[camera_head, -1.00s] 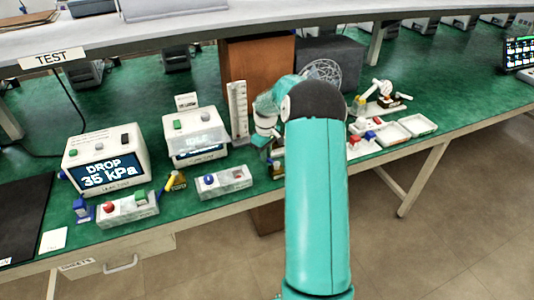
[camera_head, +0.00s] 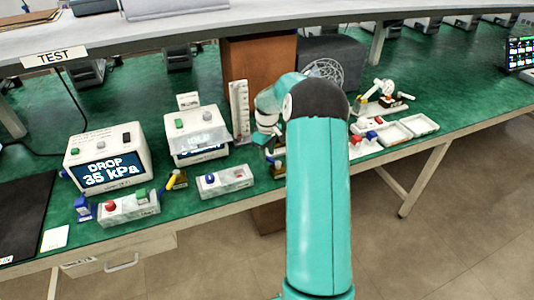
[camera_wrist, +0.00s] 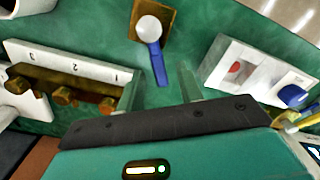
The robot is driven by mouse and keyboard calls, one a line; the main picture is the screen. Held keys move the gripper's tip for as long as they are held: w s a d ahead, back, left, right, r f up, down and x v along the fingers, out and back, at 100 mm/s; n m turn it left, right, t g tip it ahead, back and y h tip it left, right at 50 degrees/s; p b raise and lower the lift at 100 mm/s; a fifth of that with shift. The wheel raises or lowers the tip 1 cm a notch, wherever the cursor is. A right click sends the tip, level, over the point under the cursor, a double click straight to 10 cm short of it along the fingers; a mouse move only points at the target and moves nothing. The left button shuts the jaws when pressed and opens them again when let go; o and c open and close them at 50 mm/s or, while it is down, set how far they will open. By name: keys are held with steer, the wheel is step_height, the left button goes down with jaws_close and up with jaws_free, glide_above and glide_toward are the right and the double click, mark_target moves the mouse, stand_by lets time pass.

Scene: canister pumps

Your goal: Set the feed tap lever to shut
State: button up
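In the wrist view, a tap with a blue lever (camera_wrist: 158,62) and a round white hub (camera_wrist: 149,28) sits on a brown block. Its lever points from the hub toward my gripper. My gripper (camera_wrist: 163,88) is open, with its two pale green fingers apart and the lever's free end near the gap between them. I cannot tell whether they touch it. In the head view, part of this tap (camera_head: 278,168) shows beside my arm. A yellow-lever tap (camera_head: 174,180) and another blue tap (camera_head: 83,208) stand further left. No label tells which is the feed tap.
A white box with a blue button (camera_head: 225,180) stands left of the near tap. A numbered rack (camera_wrist: 62,75) lies on its other side. Two leak testers (camera_head: 105,158) (camera_head: 196,135), a ruler stand (camera_head: 239,112) and white trays (camera_head: 418,124) share the green bench.

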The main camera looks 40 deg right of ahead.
mark_target(267, 157)
step_height(267, 157, up, 13)
stand_by(0.3)
steer(key=shift+a+r, duration=0.1)
steer(key=shift+r, duration=0.05)
stand_by(0.3)
steer(key=s+a+r+t, duration=0.1)
steer(key=s+a+r, duration=0.25)
steer(key=a, duration=0.35)
steer(key=s+a+r+h, duration=0.1)
steer(key=s+a+r, duration=0.1)
steer(key=a+r, duration=0.35)
steer(key=s+a+r+t, duration=0.1)
steer(key=s+a+r, duration=0.2)
steer(key=a, duration=0.4)
steer(key=s+a+m+t, duration=0.1)
steer(key=s+a, duration=0.5)
steer(key=s, duration=0.3)
steer(key=s+a+f+m+t+y, duration=0.1)
steer(key=s+a+m+t, duration=0.1)
steer(key=s+a, duration=0.4)
steer(key=s, duration=0.3)
steer(key=shift+s+a+f+t, duration=0.15)
steer(key=shift+s+a+t, duration=0.15)
steer(key=shift+a, duration=0.1)
